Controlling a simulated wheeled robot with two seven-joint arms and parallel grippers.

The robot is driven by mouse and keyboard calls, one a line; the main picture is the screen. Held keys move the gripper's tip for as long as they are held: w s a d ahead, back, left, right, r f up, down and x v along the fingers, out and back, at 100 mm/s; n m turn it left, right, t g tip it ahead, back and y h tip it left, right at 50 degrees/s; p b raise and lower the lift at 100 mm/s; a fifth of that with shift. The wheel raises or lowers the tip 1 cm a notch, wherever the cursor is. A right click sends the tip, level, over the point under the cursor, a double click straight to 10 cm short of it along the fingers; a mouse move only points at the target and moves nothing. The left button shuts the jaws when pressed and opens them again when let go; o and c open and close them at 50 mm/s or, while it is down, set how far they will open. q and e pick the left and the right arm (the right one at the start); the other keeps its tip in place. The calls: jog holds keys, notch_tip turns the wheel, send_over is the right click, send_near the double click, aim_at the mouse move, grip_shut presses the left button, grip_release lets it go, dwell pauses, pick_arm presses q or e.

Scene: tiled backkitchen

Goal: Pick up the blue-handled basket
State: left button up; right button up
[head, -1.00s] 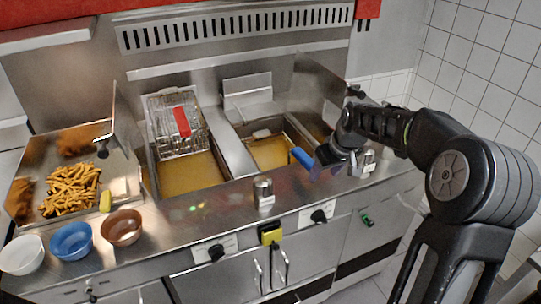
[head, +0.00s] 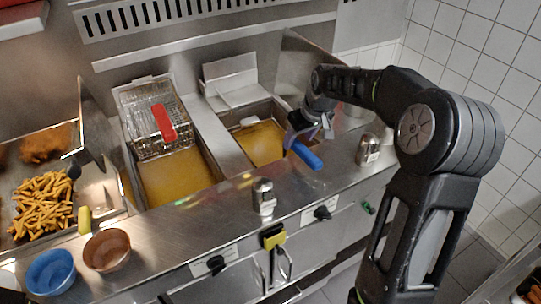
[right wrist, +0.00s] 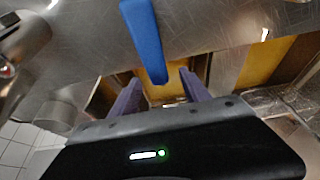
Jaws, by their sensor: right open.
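The blue handle (head: 307,156) of the basket sticks out over the front rim of the right part of the fryer. I cannot make out the basket's body, which is behind my gripper and arm in the head view. My right gripper (head: 298,132) is open at the handle's inner end, pointing down. In the right wrist view, the blue handle (right wrist: 145,42) comes from the top edge, and its end lies between the two open purple fingers (right wrist: 160,88). I cannot tell whether they touch it. My left gripper is not in view.
A red-handled wire basket (head: 163,122) hangs over the left oil vat (head: 178,182). Metal shakers (head: 263,197) (head: 369,150) stand on the front counter. A fries tray (head: 100,212) and bowls (head: 107,250) are at left.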

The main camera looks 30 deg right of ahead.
aim_at(296, 143)
jog(key=shift+x, duration=1.35)
jog(key=shift+p, duration=0.3)
jog(key=shift+f, duration=0.15)
jog(key=shift+p+x, duration=1.05)
jog(key=shift+x, duration=1.4)
jog(key=shift+d, duration=0.15)
grip_shut()
jog(key=shift+w, duration=0.1)
